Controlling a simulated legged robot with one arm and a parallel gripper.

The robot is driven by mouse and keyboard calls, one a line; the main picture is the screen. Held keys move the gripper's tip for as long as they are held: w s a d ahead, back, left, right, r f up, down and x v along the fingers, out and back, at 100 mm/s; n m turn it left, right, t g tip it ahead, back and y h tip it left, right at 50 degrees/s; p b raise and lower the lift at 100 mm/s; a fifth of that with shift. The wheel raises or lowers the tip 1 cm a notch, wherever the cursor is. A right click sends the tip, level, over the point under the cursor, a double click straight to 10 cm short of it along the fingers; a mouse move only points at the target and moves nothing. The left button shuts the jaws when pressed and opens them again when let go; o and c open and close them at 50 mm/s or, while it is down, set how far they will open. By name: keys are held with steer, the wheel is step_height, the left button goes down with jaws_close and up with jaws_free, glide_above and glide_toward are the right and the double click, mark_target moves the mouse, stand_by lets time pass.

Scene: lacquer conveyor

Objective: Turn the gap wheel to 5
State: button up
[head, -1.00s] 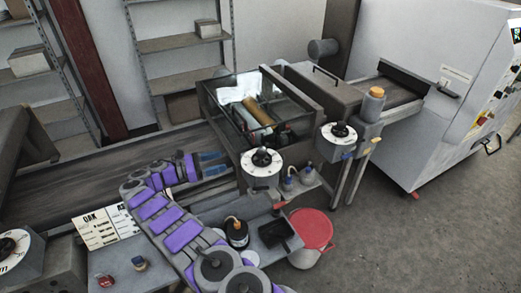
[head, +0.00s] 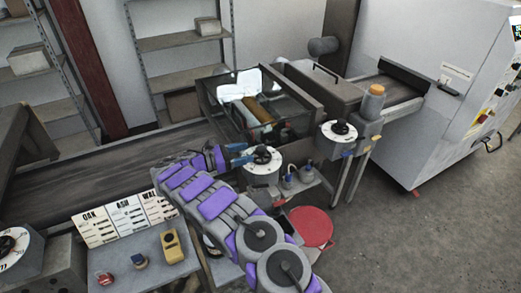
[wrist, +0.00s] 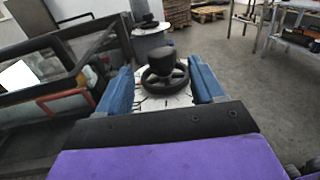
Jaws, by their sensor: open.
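A black handwheel with a knob (head: 262,154) sits on a round white dial (head: 258,179) at the front of the glass-topped roller unit. In the wrist view the same wheel (wrist: 166,75) lies between and just ahead of my two blue fingers. My gripper (wrist: 161,84) is open, a finger on either side of the wheel; I cannot tell whether either touches it. In the head view my gripper (head: 239,155) reaches the wheel's left side. The dial's numbers are too small to read. A similar dial (head: 339,131) is farther right; no label shows which is the gap wheel.
A third dial (head: 12,244) is at the far left. Cards marked OAK, ASH and WAL (head: 125,218) stand behind a yellow device (head: 172,246). Small bottles (head: 290,179) sit right of the wheel. A red-lidded bucket (head: 312,226) stands on the floor.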

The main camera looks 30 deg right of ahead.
mark_target(261, 148)
steer(key=d, duration=0.7)
steer(key=shift+s+d, duration=0.1)
steer(key=shift+s, duration=0.25)
steer(key=c, duration=0.9)
